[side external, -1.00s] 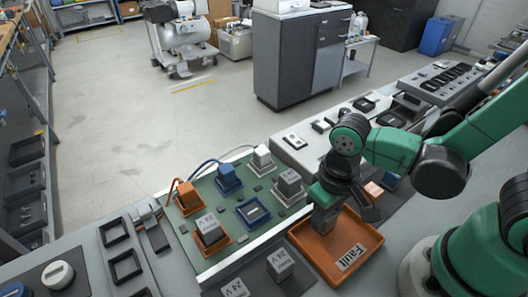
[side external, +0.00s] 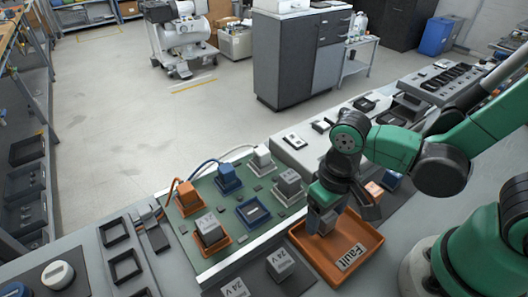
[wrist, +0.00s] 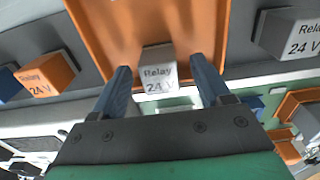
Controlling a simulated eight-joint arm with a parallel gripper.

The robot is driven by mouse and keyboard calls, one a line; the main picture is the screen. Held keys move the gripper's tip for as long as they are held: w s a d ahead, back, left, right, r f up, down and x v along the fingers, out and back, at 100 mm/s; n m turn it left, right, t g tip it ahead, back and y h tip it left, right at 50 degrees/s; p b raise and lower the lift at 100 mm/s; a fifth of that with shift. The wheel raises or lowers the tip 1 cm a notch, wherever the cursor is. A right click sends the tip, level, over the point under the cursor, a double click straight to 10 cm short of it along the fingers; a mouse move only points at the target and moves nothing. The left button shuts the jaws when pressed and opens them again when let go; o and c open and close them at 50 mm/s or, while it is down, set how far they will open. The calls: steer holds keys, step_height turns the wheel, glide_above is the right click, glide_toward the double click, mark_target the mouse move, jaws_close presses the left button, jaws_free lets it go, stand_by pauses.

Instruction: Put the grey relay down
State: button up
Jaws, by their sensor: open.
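The grey relay (wrist: 158,72), marked "Relay 24 V", is in the orange tray labelled "Fault" (side external: 366,238), near the tray's edge towards the board. The tray also fills the upper middle of the wrist view (wrist: 100,28). My gripper (side external: 322,222) is low over the tray's left part. In the wrist view, its two blue fingers (wrist: 163,82) stand apart on either side of the relay, with a visible gap on each side. In the side view the relay is largely hidden by the fingers.
A green board (side external: 215,205) with relays in sockets and an empty blue socket (side external: 253,212) lies left of the tray. Two more grey relays (side external: 280,263) stand on a dark mat in front. An orange relay (wrist: 47,76) shows at left in the wrist view.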

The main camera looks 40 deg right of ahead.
step_height(320, 180, up, 11)
steer(key=w+d+t, duration=0.6)
steer(key=d+t, duration=0.1)
steer(key=shift+d+r, duration=0.15)
steer(key=shift+r, duration=0.1)
